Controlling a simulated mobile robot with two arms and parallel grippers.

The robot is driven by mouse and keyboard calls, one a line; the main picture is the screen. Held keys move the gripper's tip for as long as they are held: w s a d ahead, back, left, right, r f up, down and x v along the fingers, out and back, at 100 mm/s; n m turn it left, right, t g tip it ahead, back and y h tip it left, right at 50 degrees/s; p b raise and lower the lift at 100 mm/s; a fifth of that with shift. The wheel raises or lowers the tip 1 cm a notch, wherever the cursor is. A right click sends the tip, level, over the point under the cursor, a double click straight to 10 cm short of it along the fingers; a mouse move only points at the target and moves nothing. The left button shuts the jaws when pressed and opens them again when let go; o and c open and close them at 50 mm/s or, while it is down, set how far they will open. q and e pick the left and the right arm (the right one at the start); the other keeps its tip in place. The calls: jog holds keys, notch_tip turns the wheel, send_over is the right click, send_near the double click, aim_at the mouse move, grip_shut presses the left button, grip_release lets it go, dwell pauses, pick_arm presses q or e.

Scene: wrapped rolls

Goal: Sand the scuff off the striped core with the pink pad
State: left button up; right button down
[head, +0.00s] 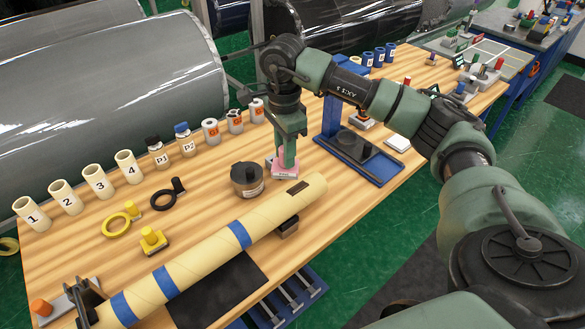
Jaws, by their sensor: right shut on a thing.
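The striped core (200,262) is a long cream tube with blue bands, lying diagonally across the front of the table. A dark rectangular scuff (298,187) shows on top near its far right end. My right gripper (287,152) points down and is shut on the pink pad (285,172). The pad is just behind the core's far end, up and left of the scuff in the picture, and apart from the scuff. Whether the pad touches the table is hard to tell. My left gripper is not in view.
A dark round canister (247,180) stands left of the pad. Numbered cream tubes (97,181) and jars stand along the back. A blue stand (362,157) is to the right. Yellow (120,224) and black (167,196) ring tools lie behind the core.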

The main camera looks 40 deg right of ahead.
aim_at(285, 173)
jog(key=shift+f, duration=0.1)
jog(key=shift+f+b, duration=2.7)
jog(key=shift+f, duration=0.65)
jog(key=shift+f+b, duration=0.8)
jog(key=shift+f, duration=0.2)
jog(key=shift+w+d+r+b, duration=0.1)
jog(key=shift+d+b, duration=0.05)
jog(key=shift+d, duration=0.95)
jog(key=shift+w+d+r+b, duration=0.1)
jog(key=shift+d+b, duration=0.05)
jog(key=shift+d, duration=0.95)
jog(key=shift+w+d+f, duration=0.15)
jog(key=shift+d, duration=1.95)
jog(key=shift+a, duration=2.05)
jog(key=shift+s+a+f, duration=0.1)
jog(key=shift+s+a, duration=0.1)
jog(key=shift+a, duration=0.95)
jog(key=shift+s+a, duration=0.2)
jog(key=shift+a, duration=0.95)
